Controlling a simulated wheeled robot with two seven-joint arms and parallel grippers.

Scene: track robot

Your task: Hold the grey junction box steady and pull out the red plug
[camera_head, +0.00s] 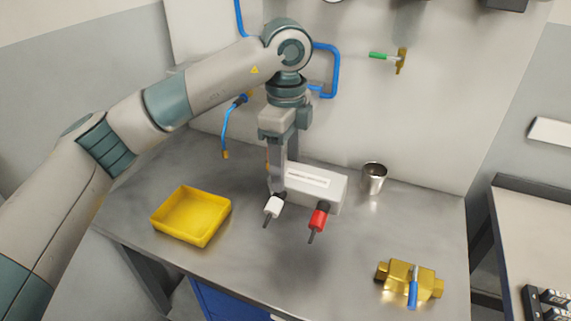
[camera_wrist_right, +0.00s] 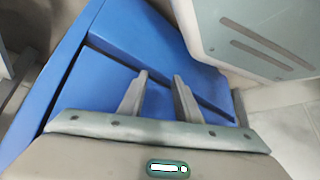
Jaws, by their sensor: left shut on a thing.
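The grey junction box (camera_head: 325,188) sits on the grey bench in the head view, with a pale label strip on its top. A red plug (camera_head: 319,217) with a dark cable end sits in its front face at the right. A white plug (camera_head: 273,207) sits in the front at the left. My left gripper (camera_head: 279,175) comes from above and is shut on the left end of the box; the far finger is partly hidden. My right gripper (camera_wrist_right: 158,95) shows only in its wrist view, fingers apart with nothing between them, in front of blue panels.
A yellow tray (camera_head: 191,216) stands left of the box. A metal cup (camera_head: 373,178) stands behind it to the right. A brass valve with a blue handle (camera_head: 412,281) lies at the front right. Blue pipes (camera_head: 330,72) run along the back wall. The bench front middle is clear.

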